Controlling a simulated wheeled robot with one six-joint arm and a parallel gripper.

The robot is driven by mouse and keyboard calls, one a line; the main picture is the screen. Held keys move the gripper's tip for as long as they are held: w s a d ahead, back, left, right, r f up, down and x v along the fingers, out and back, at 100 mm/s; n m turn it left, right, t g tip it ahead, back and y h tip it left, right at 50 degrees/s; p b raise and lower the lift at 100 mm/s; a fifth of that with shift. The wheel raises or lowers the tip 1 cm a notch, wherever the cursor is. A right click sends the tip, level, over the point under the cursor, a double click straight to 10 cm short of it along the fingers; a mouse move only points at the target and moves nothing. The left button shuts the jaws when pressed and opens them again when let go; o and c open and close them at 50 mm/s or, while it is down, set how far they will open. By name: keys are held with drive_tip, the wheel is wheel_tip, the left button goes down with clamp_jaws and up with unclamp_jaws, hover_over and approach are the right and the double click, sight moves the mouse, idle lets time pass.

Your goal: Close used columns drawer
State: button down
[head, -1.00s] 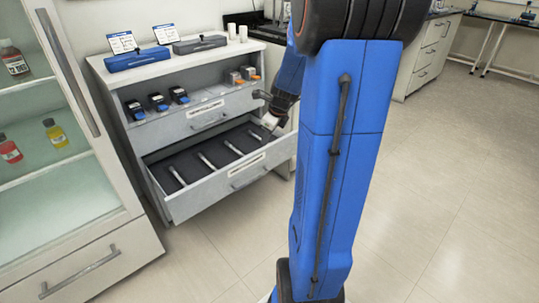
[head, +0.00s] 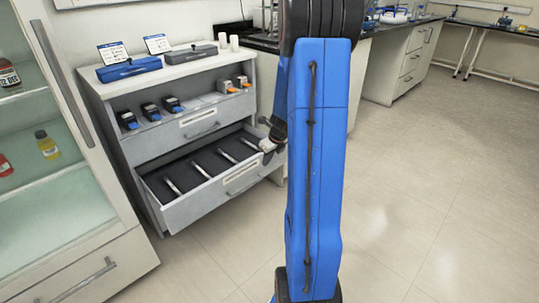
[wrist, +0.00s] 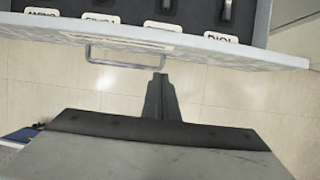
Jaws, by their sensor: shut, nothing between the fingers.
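The open lower drawer (head: 215,198) of the white cabinet is pulled well out. It has a pale front with a bar handle and a dark inside holding several slim columns (head: 211,170) in a row. In the wrist view, the drawer front (wrist: 195,45), its handle (wrist: 125,58) and several column labels run across the top. My gripper (head: 269,146) is near the drawer's right front end in the head view, partly hidden by my arm. In the wrist view, my gripper (wrist: 160,80) is shut and empty, pointing at the drawer front by the handle's right end. I cannot tell whether it touches.
The shut-looking upper drawer front (head: 200,124) sits below a shelf with several small dark devices (head: 150,111). Blue (head: 128,69) and grey (head: 191,53) cases lie on the cabinet top. A glass-fronted cabinet (head: 60,150) stands at left. The floor (head: 430,190) at right is clear.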

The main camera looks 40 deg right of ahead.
sight(260, 157)
drive_tip(key=shift+w+f, duration=0.25)
drive_tip(key=shift+w, duration=0.85)
drive_tip(key=shift+w+f, duration=0.2)
drive_tip(key=shift+w, duration=0.9)
